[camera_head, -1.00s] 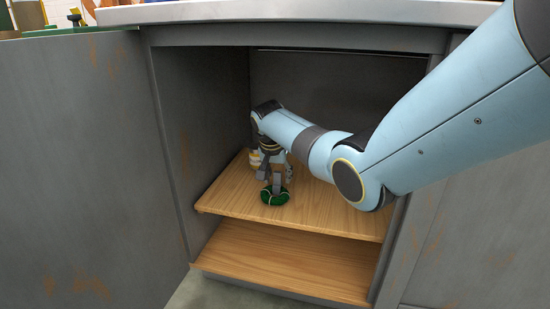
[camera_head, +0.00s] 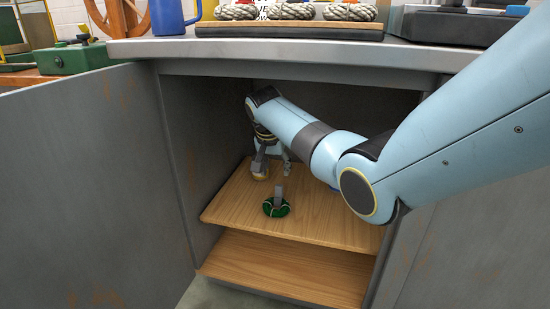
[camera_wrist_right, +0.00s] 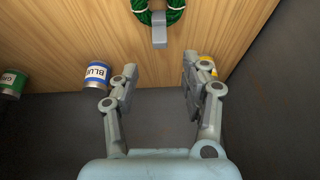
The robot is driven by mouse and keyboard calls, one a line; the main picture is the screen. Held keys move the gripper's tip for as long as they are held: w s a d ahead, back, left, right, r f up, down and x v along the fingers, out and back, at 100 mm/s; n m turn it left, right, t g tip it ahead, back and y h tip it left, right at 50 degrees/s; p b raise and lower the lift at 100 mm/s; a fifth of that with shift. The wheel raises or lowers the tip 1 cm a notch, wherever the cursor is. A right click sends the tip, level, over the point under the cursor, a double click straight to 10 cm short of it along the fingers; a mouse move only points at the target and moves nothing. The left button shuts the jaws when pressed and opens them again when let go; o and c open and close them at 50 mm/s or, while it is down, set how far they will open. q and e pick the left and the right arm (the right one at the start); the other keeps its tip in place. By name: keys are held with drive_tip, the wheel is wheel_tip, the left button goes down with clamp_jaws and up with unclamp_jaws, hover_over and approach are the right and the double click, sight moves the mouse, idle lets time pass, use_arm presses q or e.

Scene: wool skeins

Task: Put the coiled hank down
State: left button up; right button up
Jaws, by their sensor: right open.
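The coiled hank (camera_head: 270,210) is a dark green ring with a grey tab standing up from it. It lies on the upper wooden shelf (camera_head: 330,226) inside the cabinet. In the right wrist view the hank (camera_wrist_right: 176,14) shows at the top edge, partly cut off, with its grey tab (camera_wrist_right: 159,32) towards me. My right gripper (camera_head: 273,166) is open and empty, apart from the hank and further back in the cabinet. Its spread fingers (camera_wrist_right: 158,78) show in the right wrist view with nothing between them. My left gripper is out of view.
A blue-labelled can (camera_wrist_right: 97,73) and a green-labelled can (camera_wrist_right: 10,84) stand on the shelf. A yellow item (camera_wrist_right: 207,65) is partly hidden by a right gripper finger. The cabinet's side walls are close. The open door (camera_head: 90,190) is at left; the worktop edge (camera_head: 300,48) is above.

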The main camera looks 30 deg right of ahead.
drive_tip(key=s+a+f+n+y, duration=0.1)
drive_tip(key=s+a+f+n, duration=0.25)
drive_tip(key=s, duration=0.65)
drive_tip(key=s+a+f+n, duration=0.25)
drive_tip(key=s+f, duration=0.25)
drive_tip(key=s, duration=0.6)
drive_tip(key=s+a+r+n+y, duration=0.1)
drive_tip(key=s+a+r, duration=0.3)
drive_tip(key=s, duration=0.7)
drive_tip(key=s+a+r+n+y, duration=0.1)
drive_tip(key=s+a+r+n, duration=0.3)
drive_tip(key=s, duration=0.8)
drive_tip(key=shift+s+r, duration=0.15)
drive_tip(key=shift+s, duration=0.15)
drive_tip(key=shift+p, duration=0.3)
